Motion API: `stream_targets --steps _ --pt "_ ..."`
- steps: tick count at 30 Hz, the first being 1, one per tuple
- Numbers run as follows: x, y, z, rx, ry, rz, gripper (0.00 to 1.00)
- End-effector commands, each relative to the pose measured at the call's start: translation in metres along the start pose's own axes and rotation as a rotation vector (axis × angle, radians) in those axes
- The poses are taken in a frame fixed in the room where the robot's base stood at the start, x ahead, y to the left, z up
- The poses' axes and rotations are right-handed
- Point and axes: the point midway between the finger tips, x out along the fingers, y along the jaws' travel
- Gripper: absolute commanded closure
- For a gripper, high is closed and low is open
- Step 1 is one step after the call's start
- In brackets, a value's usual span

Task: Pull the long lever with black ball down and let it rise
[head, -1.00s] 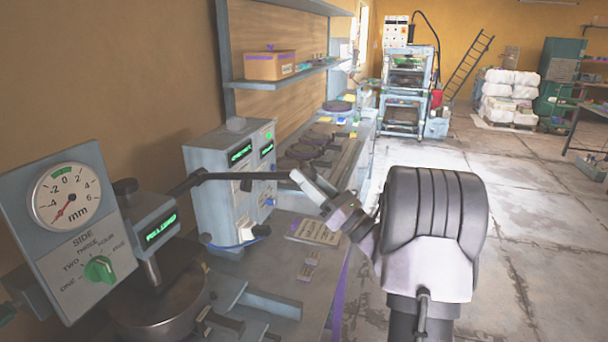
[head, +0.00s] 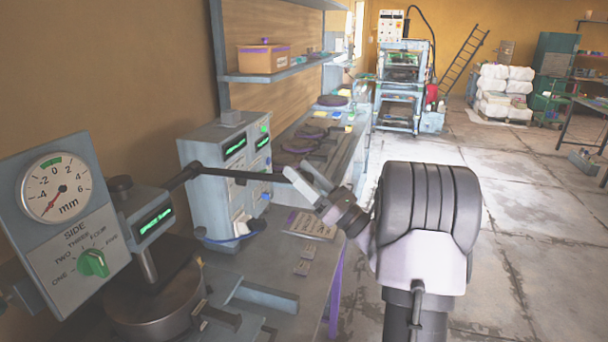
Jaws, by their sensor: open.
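The long lever (head: 245,173) is a black bar that runs from the press head (head: 148,212) on the left, roughly level, to my gripper. Its black ball does not show; the lever's right end is hidden at my gripper. My gripper (head: 297,178) is at that end of the lever, with a pale finger visible there. The fingertips are small and partly hidden, so I cannot tell whether they touch the lever. Below the press head stands a round metal pot (head: 155,300) with a rod going down to it.
A dial and knob panel (head: 68,225) stands at the left. A grey-blue control box (head: 225,180) is behind the lever. The bench (head: 290,268) holds small labelled blocks and a sign plate. A shelf (head: 285,70) hangs above. Open floor lies to the right.

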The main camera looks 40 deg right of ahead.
Motion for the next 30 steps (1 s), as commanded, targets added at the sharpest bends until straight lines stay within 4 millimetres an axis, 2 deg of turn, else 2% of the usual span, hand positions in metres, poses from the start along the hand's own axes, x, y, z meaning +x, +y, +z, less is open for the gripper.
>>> stream_targets --steps 4,7,18,21,25,30 --pt "-0.01 -0.001 -0.001 0.001 0.0 -0.002 0.4" --pt "-0.029 -0.001 0.0 0.001 -0.001 -0.004 0.4" --pt "-0.134 -0.002 -0.002 0.001 -0.002 -0.005 0.4" --pt "-0.156 -0.002 -0.002 -0.001 -0.003 -0.005 0.4" --pt "-0.171 -0.001 -0.001 0.0 -0.002 -0.002 0.4" --pt "-0.175 0.0 0.0 0.0 0.0 0.0 0.4"
